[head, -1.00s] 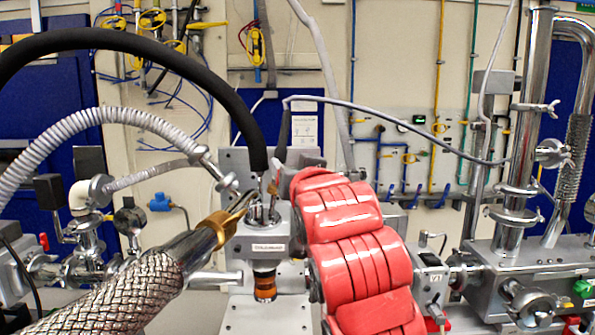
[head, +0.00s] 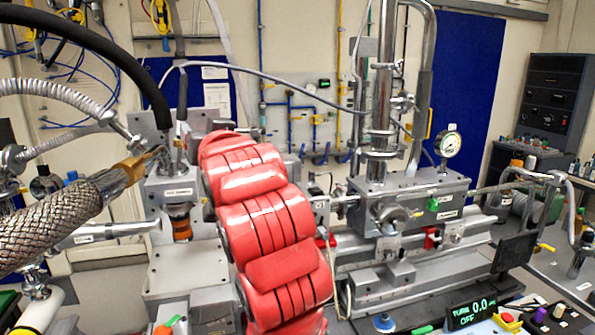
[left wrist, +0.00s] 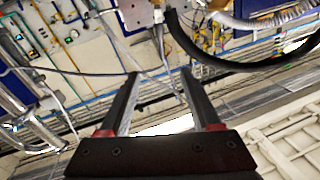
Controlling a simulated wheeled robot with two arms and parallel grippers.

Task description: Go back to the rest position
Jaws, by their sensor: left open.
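My left arm, in red segmented covers, runs up the middle of the head view. My left gripper (head: 186,108) is at its far end, small and partly hidden behind the red covers, beside the grey instrument head (head: 172,190). In the left wrist view my left gripper (left wrist: 160,72) shows two dark fingers spread apart with red parts at their bases. Nothing is between them, so it is open and empty. My right gripper is not in view.
A black hose (head: 120,55) arches close to the left gripper. A braided metal line (head: 45,220) with a brass fitting lies left of it. A steel chamber (head: 415,205) with vertical pipes stands right of the red arm. A lit display (head: 470,312) is at the bottom right.

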